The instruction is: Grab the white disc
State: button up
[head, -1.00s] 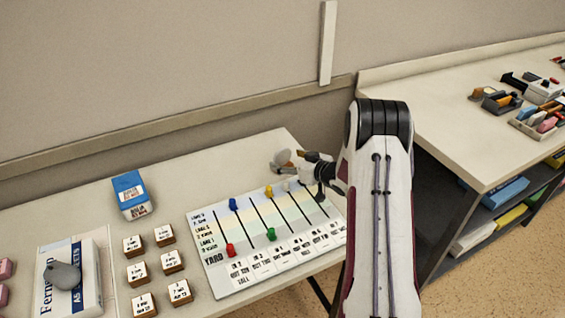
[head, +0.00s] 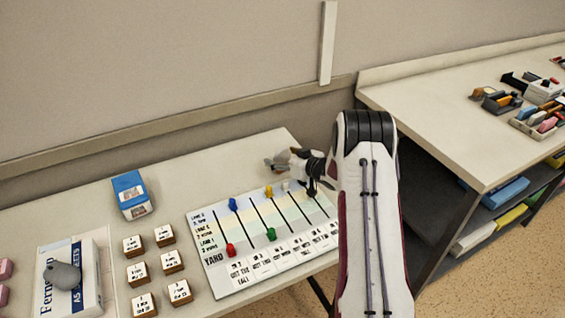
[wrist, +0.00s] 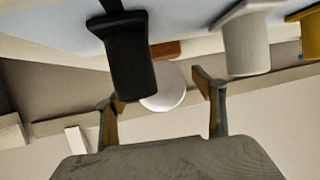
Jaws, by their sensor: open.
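The white disc (wrist: 168,84) shows in the wrist view, between the two fingertips of my gripper (wrist: 158,97). Its left edge is partly hidden behind a black peg (wrist: 129,66). My gripper is open; a gap shows between the disc and the right finger, and I cannot tell whether the left finger touches it. In the head view my gripper (head: 278,163) is low over the far right part of the desk, behind the board (head: 222,284). I cannot make out the disc clearly there.
A white peg (wrist: 245,44) and a yellow peg (wrist: 311,34) stand close to my gripper. A red-brown piece (wrist: 166,49) is by the disc. Green (head: 270,234), blue (head: 233,204) and red (head: 230,250) pegs are on the board. A blue box (head: 131,194) stands left.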

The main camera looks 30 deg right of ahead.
jog(key=shift+c, duration=0.4)
jog(key=c, duration=1.4)
jog(key=shift+r, duration=0.15)
jog(key=shift+r, duration=4.9)
